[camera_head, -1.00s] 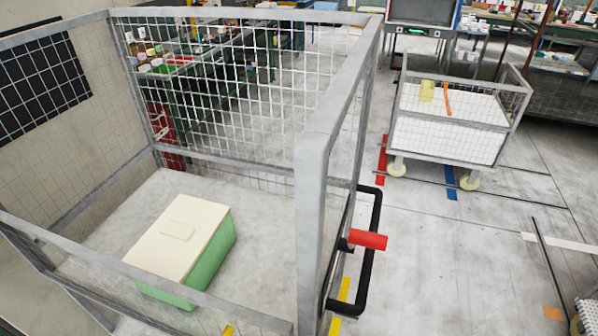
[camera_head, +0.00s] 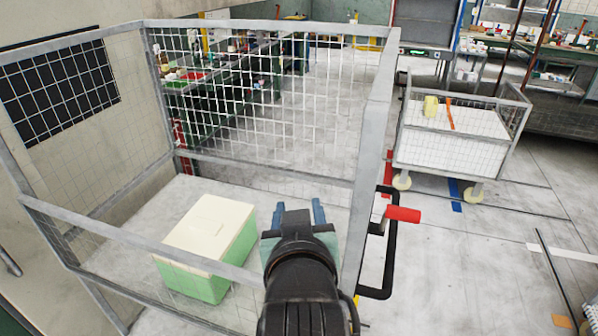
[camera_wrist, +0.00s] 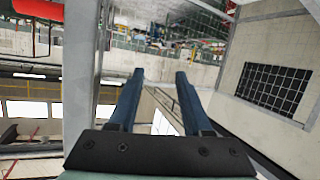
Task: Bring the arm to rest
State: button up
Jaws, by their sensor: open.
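In the wrist view the fingers (camera_wrist: 159,76) also stand open and empty, with the mesh wall and floor beyond. A green box with a cream lid (camera_head: 210,228) sits on the floor inside the cage, left of my gripper and apart from it.
A wheeled cart (camera_head: 452,150) with a yellow item on top stands further back right. A dark grid panel (camera_head: 60,88) hangs on the left wall. Floor at right is largely clear.

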jog(key=s+r+m+t+b, duration=0.15)
jog(key=r+t, duration=0.25)
jog(key=r, duration=0.6)
jog(key=s+r+n+t, duration=0.15)
jog(key=r+t, duration=0.25)
jog(key=r, duration=0.6)
jog(key=s+r+m+t, duration=0.1)
jog(key=s+r+t, duration=0.4)
jog(key=s+r, duration=0.4)
jog(key=shift+s+d+r+b, duration=0.2)
jog(key=shift+r+b, duration=0.1)
jog(key=shift+r, duration=0.6)
jog(key=shift+a, duration=0.1)
